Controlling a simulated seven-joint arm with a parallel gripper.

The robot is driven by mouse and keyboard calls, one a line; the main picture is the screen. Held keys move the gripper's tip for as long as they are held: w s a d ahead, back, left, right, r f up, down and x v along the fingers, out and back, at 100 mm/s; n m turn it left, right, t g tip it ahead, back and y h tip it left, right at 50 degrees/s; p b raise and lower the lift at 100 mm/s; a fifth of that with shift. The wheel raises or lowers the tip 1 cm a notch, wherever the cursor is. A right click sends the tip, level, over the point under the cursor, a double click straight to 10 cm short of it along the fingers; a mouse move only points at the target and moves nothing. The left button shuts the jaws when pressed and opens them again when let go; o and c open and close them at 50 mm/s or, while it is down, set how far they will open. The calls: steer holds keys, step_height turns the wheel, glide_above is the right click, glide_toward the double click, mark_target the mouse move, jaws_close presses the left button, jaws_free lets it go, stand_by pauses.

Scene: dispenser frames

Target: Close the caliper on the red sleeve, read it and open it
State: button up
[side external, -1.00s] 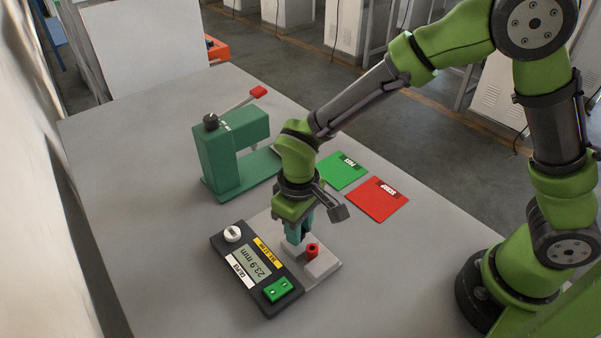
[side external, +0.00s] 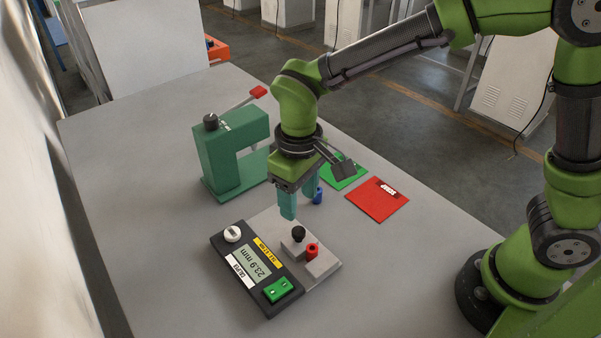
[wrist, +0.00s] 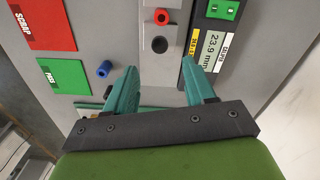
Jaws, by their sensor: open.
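The caliper has a dark display unit (side external: 243,285) reading 23.9 mm and a grey base plate (side external: 275,228) with two pale jaw blocks. A black knob (side external: 298,234) stands on the far block. The red sleeve (side external: 312,250) stands upright between the blocks; I cannot tell whether both touch it. In the wrist view the red sleeve (wrist: 161,17) and black knob (wrist: 159,45) lie ahead of my fingers. My gripper (side external: 300,205) is open and empty, above and apart from the knob. Its two teal fingers also show in the wrist view (wrist: 160,75).
A blue sleeve (side external: 318,196) stands behind my gripper, near the green PASS card (side external: 345,174). The red SCRAP card (side external: 377,201) lies to the right. A green press-like fixture (side external: 222,160) with a red-tipped lever stands at the back left. The front left table is clear.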

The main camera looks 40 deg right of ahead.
step_height(320, 180, up, 8)
stand_by(1.0)
steer(key=s+d+r+m+t+y, duration=0.1)
steer(key=s+d+r+m+t, duration=0.1)
steer(key=s+d, duration=0.3)
steer(key=s+d+r+m+t+y, duration=0.1)
steer(key=s+d+m+t, duration=0.4)
steer(key=d, duration=0.7)
steer(key=shift+d+r, duration=0.35)
steer(key=shift+d, duration=0.05)
